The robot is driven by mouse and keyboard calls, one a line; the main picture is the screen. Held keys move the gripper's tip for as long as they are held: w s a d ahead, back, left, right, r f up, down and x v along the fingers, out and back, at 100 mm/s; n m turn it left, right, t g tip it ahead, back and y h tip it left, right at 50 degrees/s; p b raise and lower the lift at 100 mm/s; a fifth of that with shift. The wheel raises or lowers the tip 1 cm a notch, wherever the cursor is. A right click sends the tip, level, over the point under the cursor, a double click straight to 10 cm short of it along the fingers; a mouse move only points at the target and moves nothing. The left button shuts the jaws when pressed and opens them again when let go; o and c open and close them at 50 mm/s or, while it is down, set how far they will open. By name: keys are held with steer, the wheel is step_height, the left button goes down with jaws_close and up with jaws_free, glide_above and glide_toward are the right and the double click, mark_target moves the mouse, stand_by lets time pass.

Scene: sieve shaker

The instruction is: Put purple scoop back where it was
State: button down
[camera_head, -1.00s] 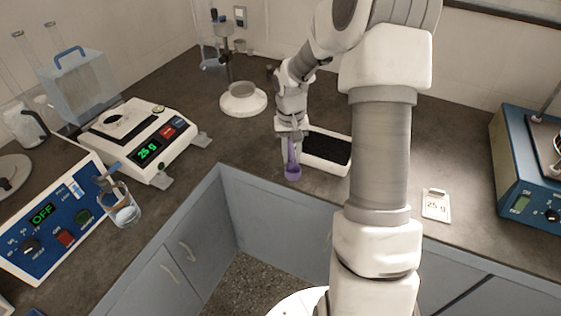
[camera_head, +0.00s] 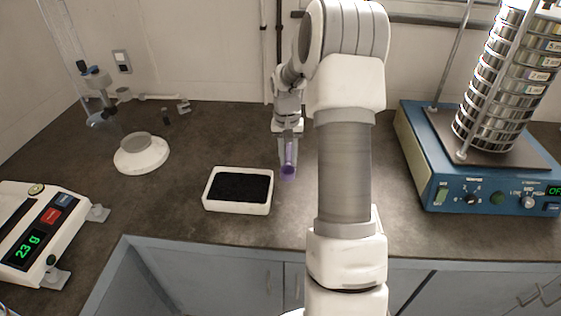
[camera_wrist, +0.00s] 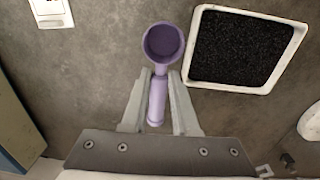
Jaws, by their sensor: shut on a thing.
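The purple scoop (camera_head: 288,170) hangs in my gripper (camera_head: 287,150), bowl end down, to the right of the white tray in the head view. In the wrist view the scoop (camera_wrist: 163,42) has its handle between the two fingers of my gripper (camera_wrist: 160,100), and its round bowl looks empty. The gripper is shut on the handle. Whether the bowl touches the counter I cannot tell.
A white tray (camera_head: 238,207) of black grains is close by; its rim also shows in the wrist view (camera_wrist: 228,87). The blue sieve shaker (camera_head: 480,205) stands right, the scale (camera_head: 40,232) far left, a round white base (camera_head: 141,155) back left. Counter around the scoop is clear.

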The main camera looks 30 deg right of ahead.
steer(key=shift+d, duration=0.4)
steer(key=shift+f+b, duration=3.85)
steer(key=shift+f, duration=1.8)
steer(key=c, duration=0.6)
jaws_free()
